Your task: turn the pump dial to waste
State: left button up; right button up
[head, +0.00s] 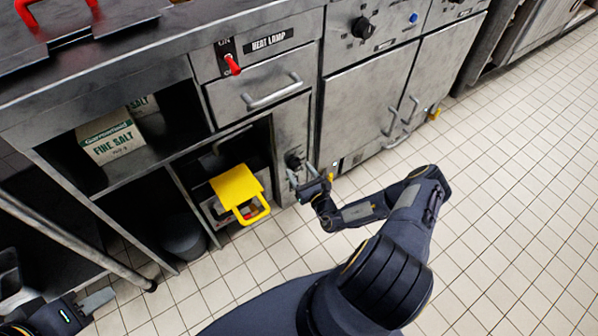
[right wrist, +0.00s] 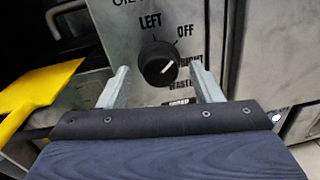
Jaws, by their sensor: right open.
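In the head view the dial (head: 293,161) is on the narrow cabinet front. My right gripper (right wrist: 159,68) is open, its fingers either side of the dial; contact cannot be told. It also shows in the head view (head: 306,180). My left gripper (head: 92,302) is at the lower left, away from the dial.
A yellow handled piece (head: 238,188) projects from the opening left of the dial. Above are a drawer handle (head: 272,92) and a red HEAT LAMP switch (head: 232,65). Tiled floor (head: 500,210) is clear to the right.

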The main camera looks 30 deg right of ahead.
jog(key=shift+w, duration=0.65)
jog(key=c, duration=0.9)
